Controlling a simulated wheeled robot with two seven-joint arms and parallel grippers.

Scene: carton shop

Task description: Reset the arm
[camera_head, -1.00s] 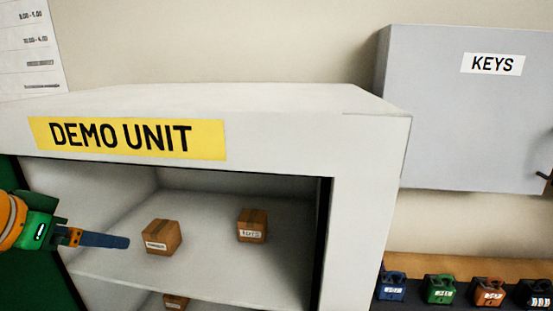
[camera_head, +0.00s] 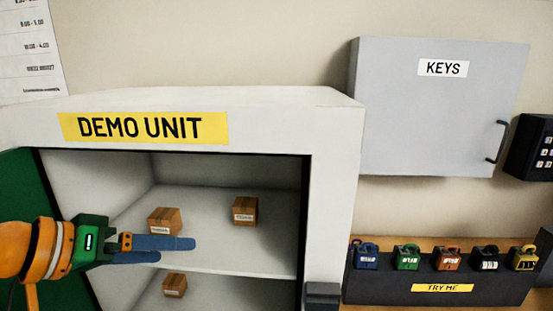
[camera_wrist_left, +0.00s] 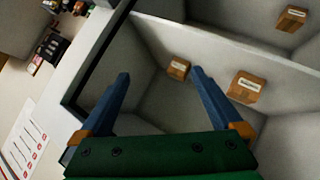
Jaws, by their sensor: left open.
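My left gripper (camera_head: 178,249) reaches in from the left in the head view, in front of the open DEMO UNIT cabinet (camera_head: 335,190). Its two blue fingers are apart with nothing between them, and they also show spread in the left wrist view (camera_wrist_left: 160,88). A small carton (camera_head: 165,221) sits on the upper shelf just behind the fingers. A second carton (camera_head: 245,211) stands farther right on that shelf. A third carton (camera_head: 174,285) is on the level below. My right gripper is not in view.
The cabinet's green door (camera_head: 20,180) stands open at the left. A grey KEYS box (camera_head: 440,110) hangs on the wall at the right. Below it, several coloured padlocks sit on a dark TRY ME stand (camera_head: 375,290). A keypad (camera_head: 535,148) is at the far right.

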